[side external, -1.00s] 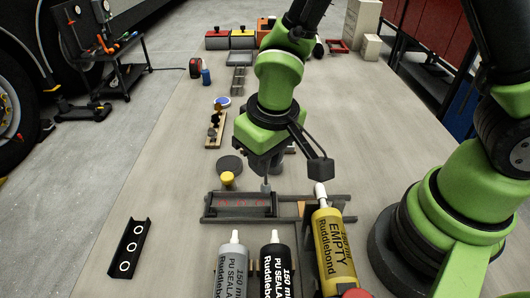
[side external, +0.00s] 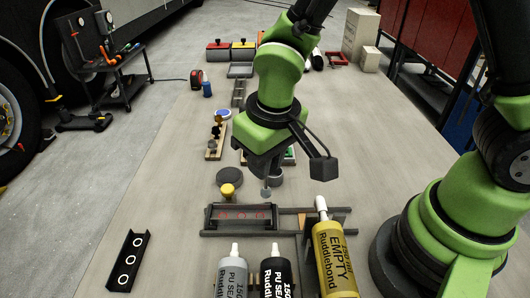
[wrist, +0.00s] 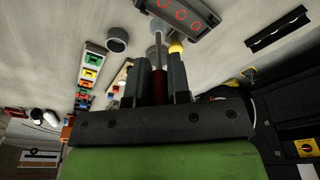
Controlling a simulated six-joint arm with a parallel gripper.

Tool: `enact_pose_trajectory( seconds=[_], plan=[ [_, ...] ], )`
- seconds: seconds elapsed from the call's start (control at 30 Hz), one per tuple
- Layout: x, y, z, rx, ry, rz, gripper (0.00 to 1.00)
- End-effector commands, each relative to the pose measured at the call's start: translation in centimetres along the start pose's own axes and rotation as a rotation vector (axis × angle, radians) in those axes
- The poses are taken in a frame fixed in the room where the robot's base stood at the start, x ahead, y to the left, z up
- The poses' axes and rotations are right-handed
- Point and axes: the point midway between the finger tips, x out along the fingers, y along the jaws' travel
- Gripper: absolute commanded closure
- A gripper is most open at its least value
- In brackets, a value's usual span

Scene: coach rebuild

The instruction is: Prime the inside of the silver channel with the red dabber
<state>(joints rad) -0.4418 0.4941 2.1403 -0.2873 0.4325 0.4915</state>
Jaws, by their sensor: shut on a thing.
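The grey channel (side external: 240,222) lies in a dark rail fixture (side external: 290,211) on the bench. Red rings show along its inside, and they also show in the wrist view (wrist: 181,14). My gripper (side external: 262,170) is above and behind the channel's right part, shut on the dabber. In the wrist view the dabber's dark red handle (wrist: 159,86) sits between the fingers. Its thin grey shaft and tip (wrist: 158,40) point toward the channel. In the side view the small grey tip (side external: 266,191) appears clear of the channel's back wall. Its exact height is hard to tell.
A black channel (side external: 127,262) with white rings lies at front left. Grey, black and yellow sealant cartridges (side external: 333,262) stand in front of the fixture. A yellow-topped item (side external: 227,190) and a dark round disc (side external: 229,176) are behind it. The bench's left side is mostly clear.

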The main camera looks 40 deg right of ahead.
Motion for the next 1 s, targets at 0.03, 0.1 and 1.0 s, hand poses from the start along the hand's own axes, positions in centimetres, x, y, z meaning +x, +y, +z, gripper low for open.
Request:
enact_pose_trajectory(
  seconds=[0.03, 0.1, 1.0],
  plan=[
    [0.2, 0.0, 0.1, 0.0, -0.003, 0.001, 1.0],
    [0.5, 0.0, 0.1, 0.001, -0.002, 0.002, 1.0],
    [4.1, 0.1, 0.6, 0.0, 0.0, 0.003, 1.0]
  ],
)
